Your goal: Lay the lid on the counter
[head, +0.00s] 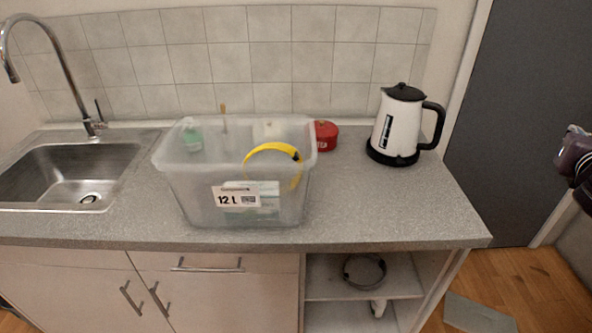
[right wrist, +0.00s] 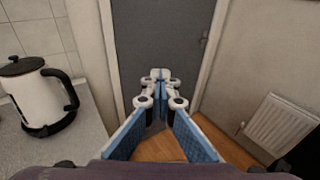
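A clear 12 L plastic box (head: 180,190) stands open on the counter (head: 400,210), right of the sink, with several items inside. I cannot make out a separate lid for it on the counter. A yellow-rimmed round item (head: 284,149) shows at the box. My right gripper (right wrist: 159,78) points toward the grey door in the right wrist view; its fingers meet at the tips with nothing between them. In the head view only a part of my right arm shows at the right edge, away from the counter. My left gripper is out of view.
A white kettle (head: 398,127) with black lid and handle stands at the counter's right; it also shows in the right wrist view (right wrist: 38,98). A red container (head: 326,136) stands behind the box. A flat grey piece (head: 478,314) lies on the floor. The counter's front right is clear.

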